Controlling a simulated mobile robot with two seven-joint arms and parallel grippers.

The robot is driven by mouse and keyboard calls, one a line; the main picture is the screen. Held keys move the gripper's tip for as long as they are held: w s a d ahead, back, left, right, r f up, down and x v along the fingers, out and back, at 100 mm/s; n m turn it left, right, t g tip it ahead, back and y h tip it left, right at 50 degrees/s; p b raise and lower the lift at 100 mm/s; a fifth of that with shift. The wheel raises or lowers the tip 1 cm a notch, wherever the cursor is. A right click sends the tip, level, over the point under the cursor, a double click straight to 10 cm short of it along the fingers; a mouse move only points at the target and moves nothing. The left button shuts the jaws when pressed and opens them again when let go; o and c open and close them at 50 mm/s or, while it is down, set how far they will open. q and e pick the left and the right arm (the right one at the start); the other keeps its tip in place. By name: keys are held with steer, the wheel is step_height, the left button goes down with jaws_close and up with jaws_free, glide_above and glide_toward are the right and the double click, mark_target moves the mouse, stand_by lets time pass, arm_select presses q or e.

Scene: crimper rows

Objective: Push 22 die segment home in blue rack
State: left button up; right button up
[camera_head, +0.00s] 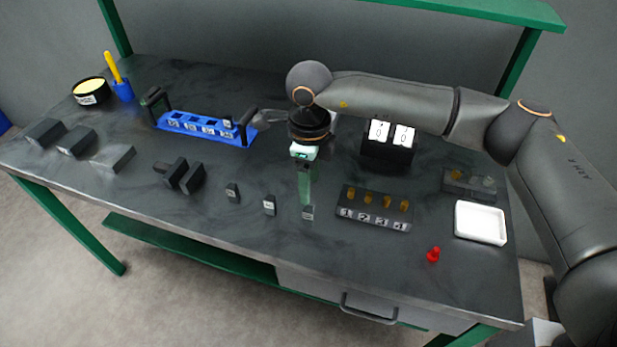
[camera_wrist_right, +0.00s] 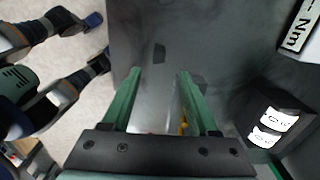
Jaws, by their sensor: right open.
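The blue rack (camera_head: 203,137) lies at the back left of the table with a row of labelled slots. A small dark segment (camera_head: 227,122) with a pale label stands up near its right end; its number is too small to read. Small labelled dark blocks lie on the table in front: one left (camera_head: 233,193), one middle (camera_head: 269,205), one right (camera_head: 308,212). My right gripper (camera_head: 305,195) points down above the table near the right block, right of the rack. In the right wrist view its green fingers (camera_wrist_right: 160,78) are apart and nothing shows gripped. My left gripper is not seen.
Several dark blocks (camera_head: 76,141) lie at the left. A numbered holder (camera_head: 374,208), a white tray (camera_head: 480,222) and a red pawn-like piece (camera_head: 433,255) are at the right. A black box with two white cards (camera_head: 388,150) stands behind. Bare table separates the rack from the front blocks.

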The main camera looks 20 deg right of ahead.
mark_target(309, 208)
step_height(309, 208, down, 10)
steer(key=b, duration=0.6)
steer(key=shift+r, duration=0.1)
jaws_close()
steer(key=shift+r, duration=0.2)
stand_by(0.5)
steer(key=shift+r+p, duration=0.95)
steer(key=shift+r, duration=0.95)
